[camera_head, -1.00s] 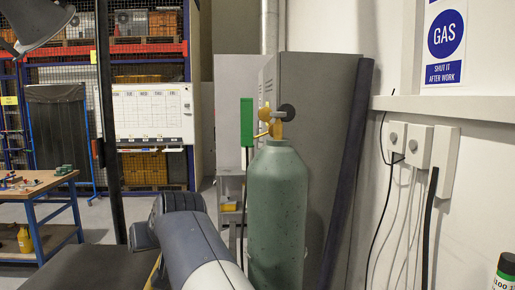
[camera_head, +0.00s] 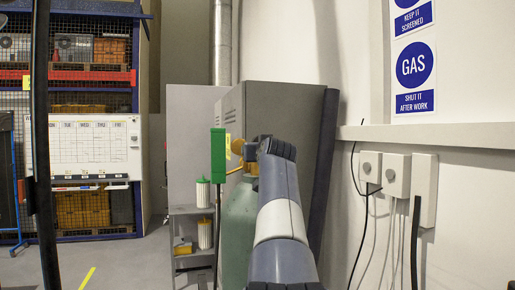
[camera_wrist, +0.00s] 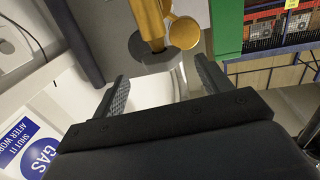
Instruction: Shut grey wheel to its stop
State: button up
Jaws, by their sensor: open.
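The grey wheel (camera_wrist: 138,47) shows in the wrist view as a dark disc at the top centre, partly covered by the brass valve body (camera_wrist: 147,18). It lies beyond my fingertips, roughly between their lines, and looks apart from them. My gripper (camera_wrist: 161,82) is open and empty. In the head view the green gas cylinder (camera_head: 237,225) stands upright, with part of its brass valve (camera_head: 250,155) showing beside my arm. My arm hides the wheel there and covers the cylinder's right side.
A green panel on a post (camera_head: 218,155) stands close to the valve's left. A grey cabinet (camera_head: 285,105) is behind the cylinder. Wall boxes with hanging cables (camera_head: 397,175) are on the right. A shelf with white canisters (camera_head: 205,234) stands left; open floor lies farther left.

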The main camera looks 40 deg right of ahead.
jog(key=p+x, duration=0.3)
jog(key=x, duration=0.5)
jog(key=shift+p, duration=0.4)
jog(key=shift+w+d+f+p, duration=0.1)
jog(key=shift+w+d+p, duration=0.25)
jog(key=shift+w, duration=0.2)
jog(key=shift+c, duration=0.4)
jog(key=c, duration=0.9)
